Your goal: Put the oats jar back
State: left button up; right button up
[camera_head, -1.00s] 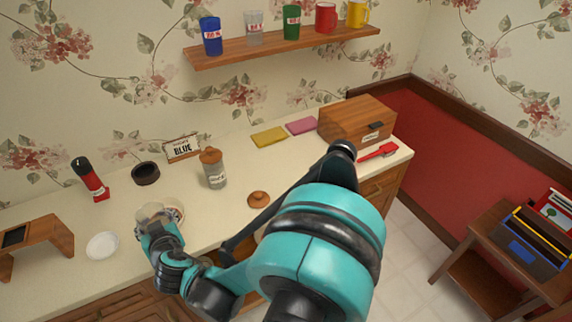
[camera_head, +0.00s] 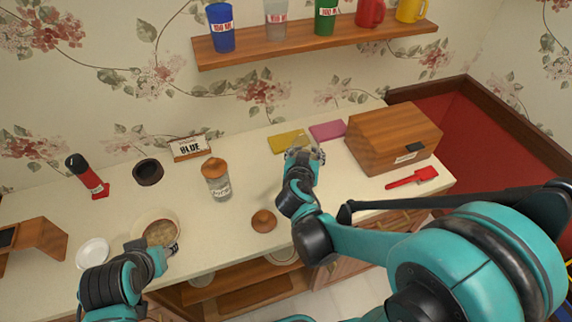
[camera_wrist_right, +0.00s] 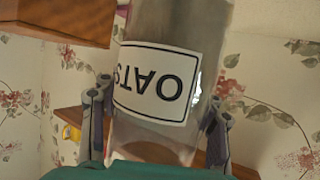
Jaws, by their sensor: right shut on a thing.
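My right gripper (camera_head: 305,156) is over the back middle of the counter, shut on the oats jar. The clear jar with its white OATS label (camera_wrist_right: 155,82) fills the right wrist view between the two fingers. The label reads upside down there, but so does the room, so the jar is roughly upright. In the head view it is hard to make out at the gripper. A brown knobbed lid (camera_head: 263,220) lies on the counter. My left gripper (camera_head: 152,246) is at the near side of a bowl (camera_head: 146,218) with pale brown contents; its finger opening is unclear.
A lidded jar (camera_head: 217,180) stands mid-counter, near a BLUE sign (camera_head: 189,148) and dark bowl (camera_head: 148,172). Yellow (camera_head: 290,141) and pink (camera_head: 327,131) cloths lie behind. A wooden box (camera_head: 392,137) and red brush (camera_head: 412,177) are right. A wall shelf (camera_head: 310,45) holds cups.

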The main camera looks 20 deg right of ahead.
jog(key=shift+w+d+r+m+h, duration=0.1)
jog(key=shift+d+r+m+h, duration=0.1)
jog(key=shift+d, duration=0.3)
jog(key=shift+d+r+m+h, duration=0.1)
jog(key=shift+d+r+h, duration=0.1)
jog(key=shift+d, duration=0.25)
jog(key=shift+w+a+f, duration=0.2)
jog(key=shift+f, duration=0.05)
jog(key=w+a+f+b, duration=0.2)
jog(key=f, duration=0.1)
jog(key=w+a+f+b, duration=0.2)
jog(key=w+f, duration=0.1)
jog(key=w+a+f+b, duration=0.2)
jog(key=w+f, duration=0.1)
jog(key=f, duration=0.1)
jog(key=shift+w+a+f, duration=0.1)
jog(key=shift+w+a, duration=0.05)
jog(key=shift+a, duration=0.05)
